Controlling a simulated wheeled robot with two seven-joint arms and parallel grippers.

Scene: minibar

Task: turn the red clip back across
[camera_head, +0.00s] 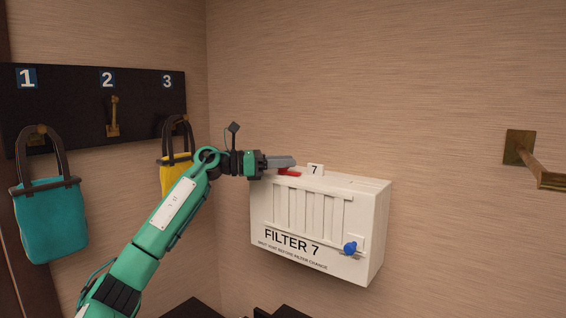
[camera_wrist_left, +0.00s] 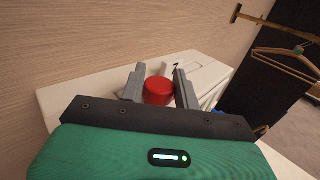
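The red clip (camera_head: 289,173) sits on top of the white filter box (camera_head: 375,215), toward its left end. In the left wrist view the red clip (camera_wrist_left: 158,91) shows as a round red piece between the two grey fingers. My left gripper (camera_head: 292,164) is over the box top at the clip. Its fingers (camera_wrist_left: 159,86) stand apart with the clip between them; a small gap shows on the right side, and contact on the left cannot be told. My right gripper is not in view.
A small card marked 7 (camera_head: 315,170) stands on the box beside the clip. A blue knob (camera_head: 350,248) is on the box front. Teal (camera_head: 50,220) and yellow (camera_head: 177,175) bags hang from the hook board (camera_head: 60,105) at left. A brass bar (camera_head: 540,170) juts from the right wall.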

